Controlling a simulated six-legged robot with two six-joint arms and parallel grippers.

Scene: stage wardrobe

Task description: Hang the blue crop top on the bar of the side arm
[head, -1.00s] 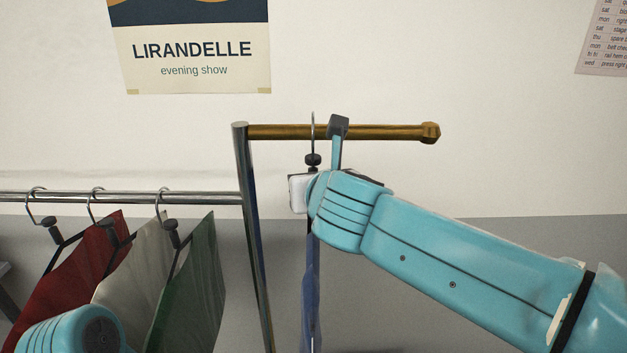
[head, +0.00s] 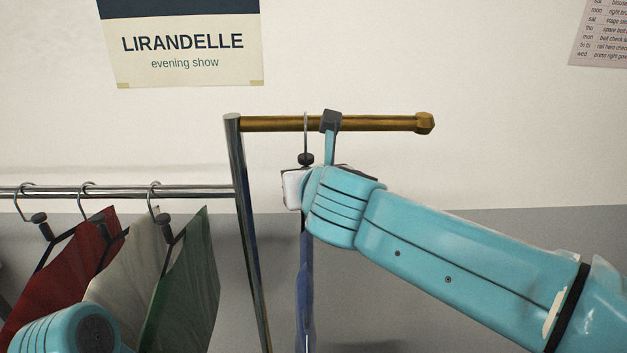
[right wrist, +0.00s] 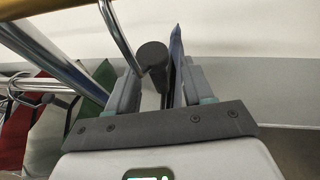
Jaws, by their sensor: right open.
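The blue crop top (head: 304,295) hangs edge-on below a dark hanger, beside the upright post. The hanger's wire hook (head: 305,135) reaches just above the brass bar of the side arm (head: 385,123), near its post end; I cannot tell whether it bears on the bar. My right gripper (head: 292,190) is just below the bar, its fingers mostly hidden by my wrist. In the right wrist view its jaws (right wrist: 160,75) stand open on either side of the hanger's dark neck (right wrist: 152,55) and the blue cloth (right wrist: 176,55). My left gripper is out of view.
The lower rail (head: 120,191) to the left carries a red garment (head: 75,265), a pale one (head: 130,265) and a green one (head: 185,285) on hangers. The metal post (head: 247,220) stands between them and the crop top. The bar's outer end is free.

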